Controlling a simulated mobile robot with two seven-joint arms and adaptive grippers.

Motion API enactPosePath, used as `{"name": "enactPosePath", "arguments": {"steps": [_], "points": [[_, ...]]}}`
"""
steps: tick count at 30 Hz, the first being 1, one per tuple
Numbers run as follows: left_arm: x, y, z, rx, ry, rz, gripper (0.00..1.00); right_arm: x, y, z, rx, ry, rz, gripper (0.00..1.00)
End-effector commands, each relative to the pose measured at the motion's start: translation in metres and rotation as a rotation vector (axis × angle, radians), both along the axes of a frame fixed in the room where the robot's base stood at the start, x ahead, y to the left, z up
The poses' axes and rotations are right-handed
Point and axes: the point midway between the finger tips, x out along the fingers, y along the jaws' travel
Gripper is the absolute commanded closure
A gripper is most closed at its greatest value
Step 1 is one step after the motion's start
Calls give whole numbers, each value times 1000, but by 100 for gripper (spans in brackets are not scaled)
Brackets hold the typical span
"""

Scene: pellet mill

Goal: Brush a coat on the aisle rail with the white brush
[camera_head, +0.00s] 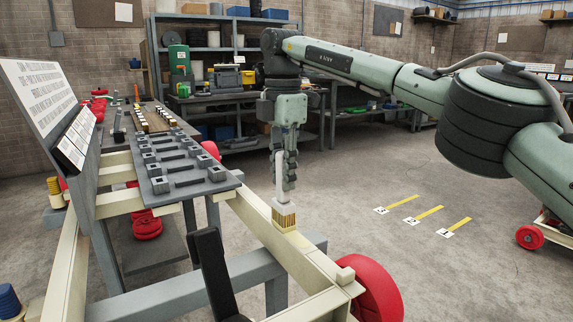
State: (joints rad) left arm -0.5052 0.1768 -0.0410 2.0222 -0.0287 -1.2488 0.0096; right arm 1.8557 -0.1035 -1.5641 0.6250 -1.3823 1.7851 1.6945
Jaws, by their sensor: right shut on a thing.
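My right gripper (287,170) points down and is shut on the white brush (280,182). The brush is upright with its tan bristles pointing down. The bristle tips are at the top of the cream aisle rail (262,229), and they appear to touch it. The rail runs from beside the grey fixture plate toward the front right. The gripper fingers hide part of the brush handle. My left gripper is not in view.
A grey plate with several dark blocks (185,170) sits left of the rail. A red wheel (375,290) is by the rail's near end. Open floor with yellow strips (425,215) lies to the right.

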Motion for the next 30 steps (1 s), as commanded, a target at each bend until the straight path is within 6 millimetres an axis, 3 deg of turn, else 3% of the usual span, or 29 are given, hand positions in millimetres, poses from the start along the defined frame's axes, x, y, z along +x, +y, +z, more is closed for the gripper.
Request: {"name": "enactPosePath", "arguments": {"steps": [8,30], "points": [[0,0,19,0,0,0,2,13,11,2,0,1,0,100],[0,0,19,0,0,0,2,20,3,0,-1,0,1,100]]}}
